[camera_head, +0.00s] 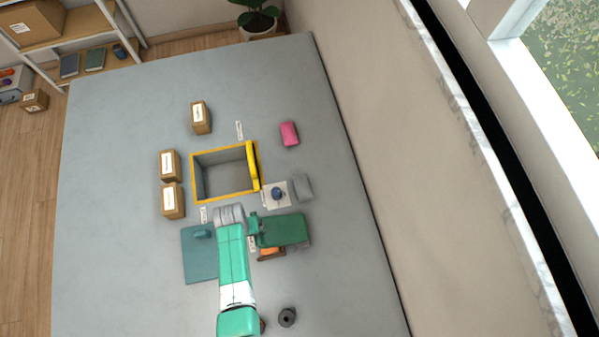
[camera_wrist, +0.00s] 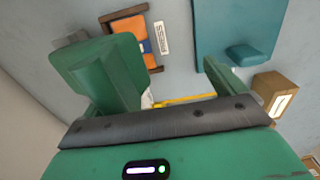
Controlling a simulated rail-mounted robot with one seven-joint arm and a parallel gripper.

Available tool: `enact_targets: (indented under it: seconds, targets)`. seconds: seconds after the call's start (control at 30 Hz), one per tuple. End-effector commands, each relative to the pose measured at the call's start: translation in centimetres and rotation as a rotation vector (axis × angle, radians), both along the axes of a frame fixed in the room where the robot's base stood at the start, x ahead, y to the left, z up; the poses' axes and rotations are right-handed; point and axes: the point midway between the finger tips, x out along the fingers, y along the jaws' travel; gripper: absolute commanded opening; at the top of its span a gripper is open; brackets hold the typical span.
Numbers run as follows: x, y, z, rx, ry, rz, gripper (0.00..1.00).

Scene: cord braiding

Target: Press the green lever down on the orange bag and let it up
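The orange bag (camera_head: 270,253) sits in a brown holder right of my arm; its orange surface also shows in the wrist view (camera_wrist: 134,27). A dark green block-like part (camera_head: 285,230), apparently the lever, lies just above the bag in the head view. A green block fills the left of the wrist view (camera_wrist: 88,68), overlapping the bag's edge; I cannot cleanly separate it from my left finger. My gripper (camera_wrist: 172,78) appears open, with a clear gap beside the right finger and nothing visible between. In the head view my arm hides much of the gripper.
A yellow-rimmed box (camera_head: 223,200) stands above my arm, with cardboard boxes (camera_head: 172,201) to its left. A teal board (camera_head: 198,265) lies left. A blue knob (camera_head: 277,193), grey block (camera_head: 302,187) and pink block (camera_head: 289,133) are nearby.

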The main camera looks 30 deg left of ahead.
Motion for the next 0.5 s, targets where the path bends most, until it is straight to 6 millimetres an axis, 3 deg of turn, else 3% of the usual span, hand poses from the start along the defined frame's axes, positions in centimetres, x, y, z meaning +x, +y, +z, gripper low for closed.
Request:
enact_targets:
  seconds: [0.03,0.27,0.5]
  targets:
    - [-0.1,0.2,1.1,0.001,0.000,0.003,0.91]
    - [-0.1,0.2,1.3,0.003,0.000,0.003,0.91]
    - [-0.1,0.2,4.1,0.003,0.000,0.003,0.91]
